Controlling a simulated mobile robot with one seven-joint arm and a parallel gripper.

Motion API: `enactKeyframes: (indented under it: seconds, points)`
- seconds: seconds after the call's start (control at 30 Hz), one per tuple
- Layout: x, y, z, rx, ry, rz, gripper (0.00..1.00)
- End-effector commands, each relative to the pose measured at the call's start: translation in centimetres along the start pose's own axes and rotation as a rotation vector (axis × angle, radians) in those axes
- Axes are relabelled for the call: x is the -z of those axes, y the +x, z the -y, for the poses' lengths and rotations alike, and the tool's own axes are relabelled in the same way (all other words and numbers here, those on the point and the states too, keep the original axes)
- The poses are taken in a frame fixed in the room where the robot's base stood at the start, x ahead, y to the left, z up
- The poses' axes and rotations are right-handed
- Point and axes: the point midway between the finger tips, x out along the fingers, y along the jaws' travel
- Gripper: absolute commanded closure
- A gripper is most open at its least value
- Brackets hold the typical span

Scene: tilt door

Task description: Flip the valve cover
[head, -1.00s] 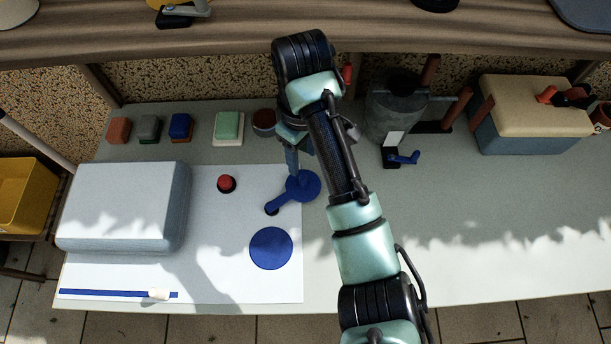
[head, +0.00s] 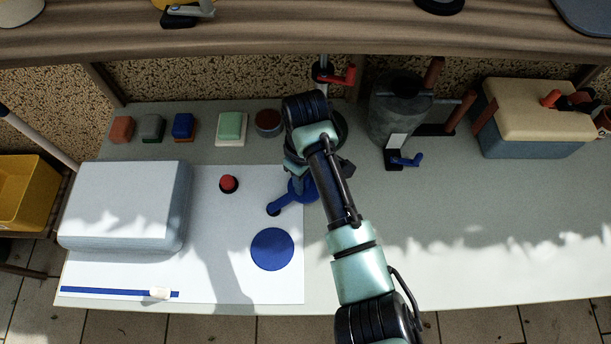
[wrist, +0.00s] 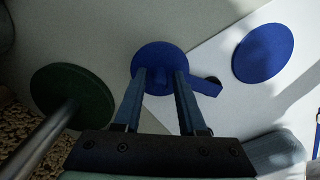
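The blue valve cover (head: 299,192) is a round disc with a narrow arm running to the lower left, lying on the right part of the white sheet. In the head view my wrist partly hides it. In the wrist view the cover (wrist: 157,58) lies beyond my fingertips, with its short arm (wrist: 206,87) to the right. My gripper (wrist: 163,76) is open, its two fingers apart over the near part of the disc. Nothing is seen held. Whether the fingertips touch the cover I cannot tell. A second plain blue disc (head: 272,249) lies flat on the sheet nearer the front.
A large pale block (head: 120,205) stands at left, and a red button (head: 228,184) is left of the cover. A round dark base with a pole (wrist: 72,97) is close to my gripper's left in the wrist view. A grey canister (head: 395,115) stands right. The bench's right front is clear.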

Motion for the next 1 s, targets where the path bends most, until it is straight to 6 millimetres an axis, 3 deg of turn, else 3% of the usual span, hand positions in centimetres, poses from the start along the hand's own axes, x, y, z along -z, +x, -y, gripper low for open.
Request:
enactKeyframes:
  seconds: [0.03, 0.2, 1.0]
  points:
    - [0.00, -0.01, 0.00, 0.000, 0.000, 0.000, 0.70]
    - [0.01, -0.03, 0.00, 0.000, 0.000, 0.000, 1.00]
    - [0.02, -0.07, 0.00, 0.000, 0.000, 0.000, 1.00]
